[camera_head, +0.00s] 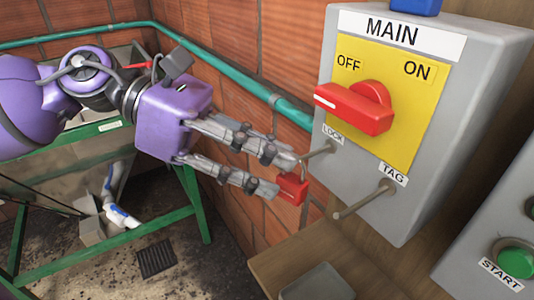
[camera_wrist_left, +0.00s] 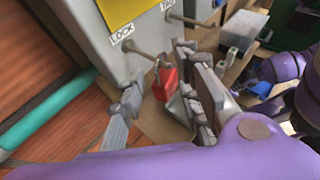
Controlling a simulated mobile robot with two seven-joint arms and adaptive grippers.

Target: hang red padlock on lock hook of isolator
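The grey isolator (camera_head: 450,60) has a yellow plate with a red handle (camera_head: 355,110) pointing to the OFF side. The lock hook (camera_head: 318,153) is a peg under the LOCK label, also seen in the left wrist view (camera_wrist_left: 140,50). The red padlock (camera_head: 291,189) appears to hang by its shackle at the hook's outer end. It also shows in the left wrist view (camera_wrist_left: 166,83). My left gripper (camera_head: 281,174) is open, with its fingers on either side of the padlock and apparent gaps in the wrist view. My right gripper is not seen.
The tag hook (camera_head: 365,201) sticks out right of the padlock. A wooden ledge (camera_head: 265,268) with a grey container (camera_head: 318,284) lies below. A START button box (camera_head: 505,235) stands at right. A brick wall and teal pipe (camera_head: 220,70) run behind my left arm.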

